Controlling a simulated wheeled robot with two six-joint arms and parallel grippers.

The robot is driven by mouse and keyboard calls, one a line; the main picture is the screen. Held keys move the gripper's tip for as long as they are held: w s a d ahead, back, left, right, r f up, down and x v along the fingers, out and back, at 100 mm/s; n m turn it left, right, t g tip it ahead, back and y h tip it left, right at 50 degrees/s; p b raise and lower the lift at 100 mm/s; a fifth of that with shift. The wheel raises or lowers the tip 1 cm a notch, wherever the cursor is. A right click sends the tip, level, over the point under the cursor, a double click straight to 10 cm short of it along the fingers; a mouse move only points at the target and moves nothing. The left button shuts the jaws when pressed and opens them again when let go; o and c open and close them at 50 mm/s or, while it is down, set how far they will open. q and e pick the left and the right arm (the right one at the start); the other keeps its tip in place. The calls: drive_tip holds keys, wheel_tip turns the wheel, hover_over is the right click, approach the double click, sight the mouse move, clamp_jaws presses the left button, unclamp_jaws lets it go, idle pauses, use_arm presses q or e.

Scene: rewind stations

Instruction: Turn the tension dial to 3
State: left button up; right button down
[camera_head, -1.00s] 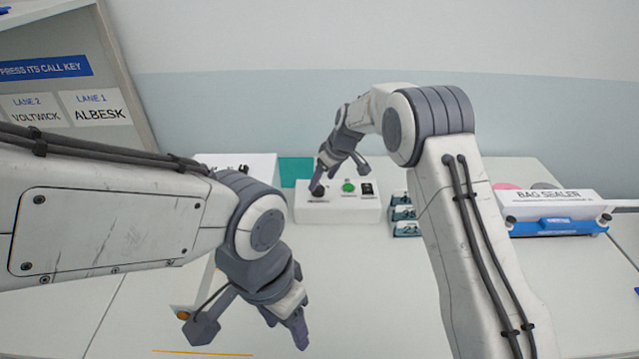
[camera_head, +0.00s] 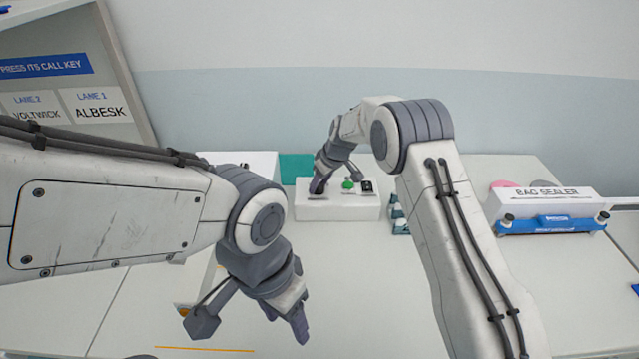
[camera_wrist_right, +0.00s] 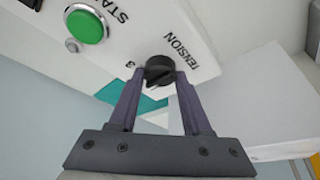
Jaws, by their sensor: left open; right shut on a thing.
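The tension dial (camera_wrist_right: 159,71) is a black round knob on the white control box (camera_head: 340,208), under the printed word TENSION. In the right wrist view it sits between the fingertips of my right gripper (camera_wrist_right: 158,78), which is shut on it. A printed 3 shows beside the dial; other marks and the exact dial setting I cannot make out. In the head view my right gripper (camera_head: 318,186) hides the dial at the box's left end. My left gripper (camera_head: 250,325) is open and empty over the near part of the table, well away from the box.
A green button (camera_head: 348,184) sits on the box close to the right of my right gripper; it also shows in the wrist view (camera_wrist_right: 86,25). A bag sealer (camera_head: 548,210) stands at the right. The table front is mostly clear.

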drive_tip(key=shift+m, duration=0.3)
drive_tip(key=m, duration=0.1)
drive_tip(key=m+h+p, duration=0.1)
drive_tip(key=shift+s+a+r+m+t, duration=0.1)
drive_tip(key=shift+a+m+t, duration=0.05)
drive_tip(key=shift+m+t, duration=0.15)
drive_tip(key=shift+m+h, duration=0.3)
drive_tip(key=shift+m, duration=0.4)
drive_tip(key=shift+a+f+m+t+h, duration=0.15)
drive_tip(key=shift+m+t+h, duration=0.25)
drive_tip(key=shift+m, duration=0.7)
drive_tip(key=shift+m+h+b, duration=0.4)
drive_tip(key=shift+m+b, duration=0.6)
drive_tip(key=shift+m, duration=0.1)
drive_tip(key=shift+c, duration=1.7)
unclamp_jaws()
